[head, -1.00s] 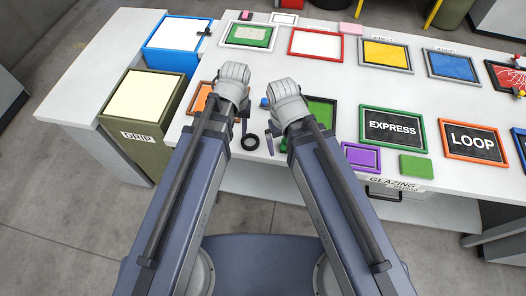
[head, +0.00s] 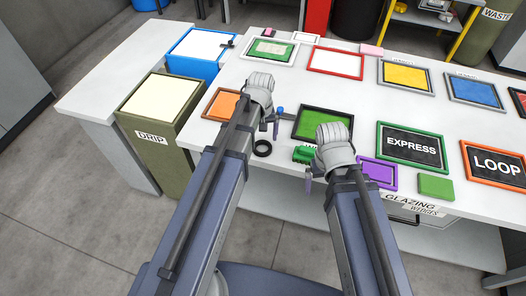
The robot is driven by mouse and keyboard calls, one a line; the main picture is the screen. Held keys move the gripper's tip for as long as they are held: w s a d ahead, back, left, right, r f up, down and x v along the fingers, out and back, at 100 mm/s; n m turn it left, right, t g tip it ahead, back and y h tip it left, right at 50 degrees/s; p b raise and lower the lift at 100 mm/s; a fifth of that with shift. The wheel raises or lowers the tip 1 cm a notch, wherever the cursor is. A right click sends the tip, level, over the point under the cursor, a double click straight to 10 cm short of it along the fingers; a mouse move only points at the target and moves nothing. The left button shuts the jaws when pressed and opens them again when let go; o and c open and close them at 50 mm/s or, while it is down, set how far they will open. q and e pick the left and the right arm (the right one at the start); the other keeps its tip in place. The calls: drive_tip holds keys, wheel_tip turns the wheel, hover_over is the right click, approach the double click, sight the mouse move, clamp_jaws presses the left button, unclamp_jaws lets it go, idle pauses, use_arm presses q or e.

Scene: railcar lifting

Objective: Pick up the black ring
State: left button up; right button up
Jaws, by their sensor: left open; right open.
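The black ring (head: 263,148) lies flat on the white table near its front edge, in the head view. My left gripper (head: 270,125) is open, just above and behind the ring in the picture, with its fingers partly hidden by its wrist. It holds nothing that I can see. My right gripper (head: 312,178) is open near the table's front edge, right of the ring, and its fingers are mostly hidden behind its wrist.
A green object (head: 303,154) lies between the grippers. A small blue item (head: 280,111) stands by my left gripper. Framed panels, orange (head: 220,105), green (head: 323,122) and purple (head: 377,172), lie around. An olive bin (head: 160,122) stands at the left.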

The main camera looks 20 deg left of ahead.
sight(263, 147)
use_arm(q)
drive_tip(key=shift+w+d+f+b, duration=0.15)
drive_tip(key=shift+f+b, duration=2.5)
drive_tip(key=shift+r, duration=0.1)
drive_tip(key=c, duration=1.2)
wheel_tip(263, 147, up, 10)
drive_tip(key=p, duration=1)
